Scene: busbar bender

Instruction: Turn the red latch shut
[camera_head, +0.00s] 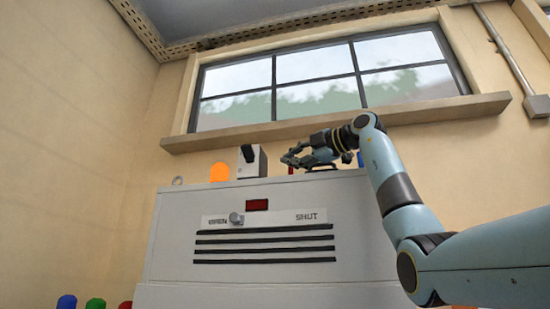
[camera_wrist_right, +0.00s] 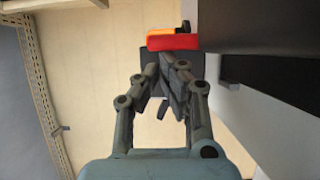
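The light grey cabinet (camera_head: 170,245) has a plate marked OPEN and SHUT, with a round grey knob (camera_head: 236,219) by the OPEN end. A dark red rectangle (camera_head: 257,205) is above the plate. My right gripper (camera_head: 289,158) is above the cabinet top, fingers pointing left. A small red piece (camera_head: 291,170) shows just under its fingertips; I cannot tell if this is the latch. In the right wrist view the right gripper (camera_wrist_right: 160,68) is open and empty, with a gap between its fingers. A red piece with an orange part (camera_wrist_right: 172,42) is just beyond its tips. My left gripper is out of view.
The window sill (camera_head: 330,125) runs behind. Blue, green and red rounded tops (camera_head: 96,303) show at the lower left.

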